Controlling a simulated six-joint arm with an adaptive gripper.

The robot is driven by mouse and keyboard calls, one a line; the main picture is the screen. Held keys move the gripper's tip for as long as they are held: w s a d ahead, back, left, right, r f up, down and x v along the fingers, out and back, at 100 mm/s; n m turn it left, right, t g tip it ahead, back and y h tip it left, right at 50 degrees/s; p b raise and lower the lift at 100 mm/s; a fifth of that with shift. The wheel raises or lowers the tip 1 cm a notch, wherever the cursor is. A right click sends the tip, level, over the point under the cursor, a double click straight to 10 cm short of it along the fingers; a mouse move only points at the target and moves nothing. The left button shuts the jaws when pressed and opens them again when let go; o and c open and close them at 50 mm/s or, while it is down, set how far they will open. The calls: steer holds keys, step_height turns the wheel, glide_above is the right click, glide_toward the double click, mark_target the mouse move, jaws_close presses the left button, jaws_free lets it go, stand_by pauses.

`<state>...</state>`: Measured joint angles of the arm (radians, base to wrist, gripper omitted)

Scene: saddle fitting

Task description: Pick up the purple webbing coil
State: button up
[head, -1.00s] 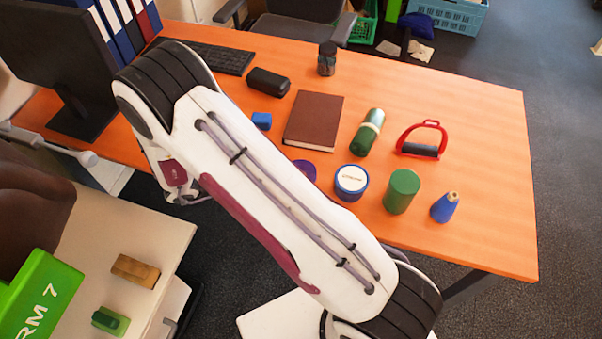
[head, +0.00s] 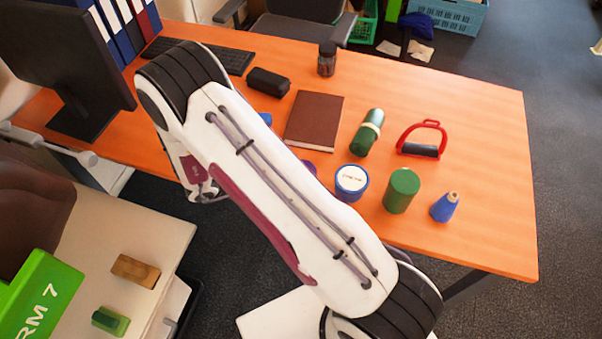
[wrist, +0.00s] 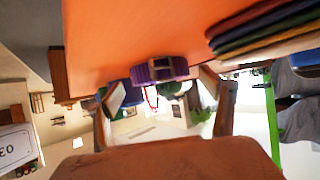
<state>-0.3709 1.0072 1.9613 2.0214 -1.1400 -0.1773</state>
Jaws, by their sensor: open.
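The purple webbing coil (head: 310,167) lies on the orange table. In the head view my arm hides all but a small edge of it. In the wrist view, which looks upside down, the purple coil (wrist: 160,69) shows as a ribbed purple roll on the table surface, seen beyond the fingers. My gripper (wrist: 163,98) is open, its two fingers apart at left and right with nothing between them. The coil lies in line with the gap, ahead of the fingers and apart from them. In the head view the gripper is mostly hidden behind my arm.
Next to the coil stands a blue tin with a white lid (head: 351,181). A monitor (head: 60,60) stands at left. The table's right end is clear.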

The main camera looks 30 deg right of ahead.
steer(key=c, duration=1.2)
steer(key=shift+r, duration=0.1)
steer(key=shift+c, duration=0.2)
step_height(320, 180, up, 10)
stand_by(0.5)
